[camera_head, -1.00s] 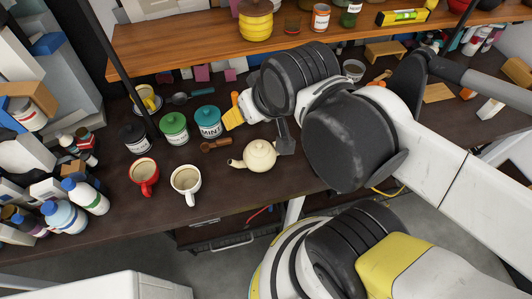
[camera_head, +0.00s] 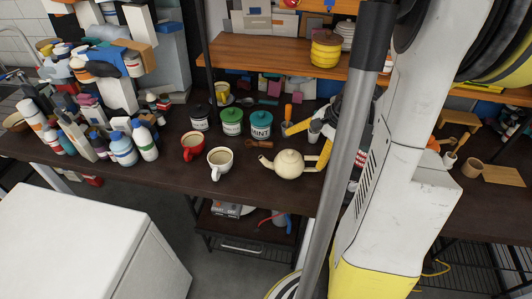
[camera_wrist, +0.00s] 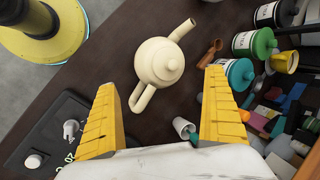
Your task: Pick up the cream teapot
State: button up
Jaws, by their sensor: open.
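The cream teapot (camera_head: 288,163) stands upright on the dark counter, its spout to the left in the head view. In the wrist view the teapot (camera_wrist: 158,62) lies ahead of my gripper, with its spout at the upper right and its handle (camera_wrist: 142,97) toward the fingers. My gripper (camera_wrist: 162,120) is open, its yellow ridged fingers wide apart with nothing held between them. In the head view my gripper (camera_head: 308,145) is just right of the teapot, partly hidden by my arm.
A teal MINT canister (camera_head: 262,125), a green canister (camera_head: 232,122) and a black one (camera_head: 200,117) stand behind. A wooden scoop (camera_head: 258,144) lies near the teapot. A white mug (camera_head: 220,162) and red mug (camera_head: 193,147) are left. A wooden shelf (camera_head: 265,60) runs above.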

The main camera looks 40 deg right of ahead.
aim_at(296, 157)
jog(key=b+x, duration=0.2)
jog(key=x, duration=0.3)
jog(key=shift+f, duration=0.1)
jog(key=b+x, duration=0.2)
jog(key=x, duration=0.3)
jog(key=shift+d+f+b, duration=0.1)
jog(key=shift+f+b, duration=0.05)
jog(key=shift+b, duration=0.25)
jog(key=c, duration=1.2)
